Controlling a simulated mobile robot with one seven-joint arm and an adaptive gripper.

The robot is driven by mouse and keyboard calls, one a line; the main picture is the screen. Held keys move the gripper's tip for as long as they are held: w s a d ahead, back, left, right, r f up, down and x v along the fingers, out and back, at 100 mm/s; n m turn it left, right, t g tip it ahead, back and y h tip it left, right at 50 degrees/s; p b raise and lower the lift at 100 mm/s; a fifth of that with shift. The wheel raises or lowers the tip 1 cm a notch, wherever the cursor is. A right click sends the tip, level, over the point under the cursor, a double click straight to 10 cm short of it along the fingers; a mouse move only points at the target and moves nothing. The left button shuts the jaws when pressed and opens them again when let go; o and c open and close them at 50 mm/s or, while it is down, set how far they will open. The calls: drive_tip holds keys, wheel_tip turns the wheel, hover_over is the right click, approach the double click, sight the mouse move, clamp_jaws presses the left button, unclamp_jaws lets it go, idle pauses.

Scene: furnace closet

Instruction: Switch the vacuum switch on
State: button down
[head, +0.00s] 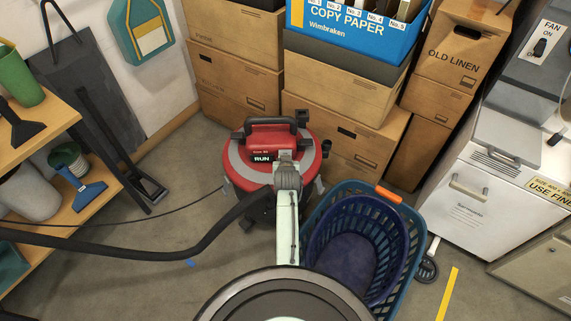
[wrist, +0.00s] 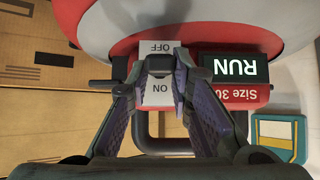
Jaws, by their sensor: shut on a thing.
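The red and grey vacuum (head: 240,168) stands on the floor with a black handle on top and a dark "RUN" panel. In the wrist view its switch (wrist: 158,64) is a black lever on a pale plate lettered OFF and ON, upside down here. My gripper (wrist: 159,68) has its fingers on both sides of the lever, closed on it. The lever's tilt is hard to tell. In the head view my gripper (head: 287,161) is over the vacuum's top and hides the switch.
A blue laundry basket (head: 405,240) stands close right of my arm. Cardboard boxes (head: 240,75) are stacked behind the vacuum. A black hose (head: 150,248) crosses the floor at left, near a wooden shelf (head: 85,225). A white furnace unit (head: 490,205) is at right.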

drive_tip(key=shift+w+r+g, duration=0.2)
drive_tip(key=shift+r+g, duration=0.05)
drive_tip(key=shift+g, duration=0.25)
drive_tip(key=c, duration=1.4)
unclamp_jaws()
drive_tip(key=shift+c, duration=0.2)
drive_tip(key=v, duration=1.2)
drive_tip(key=shift+w+r, duration=0.1)
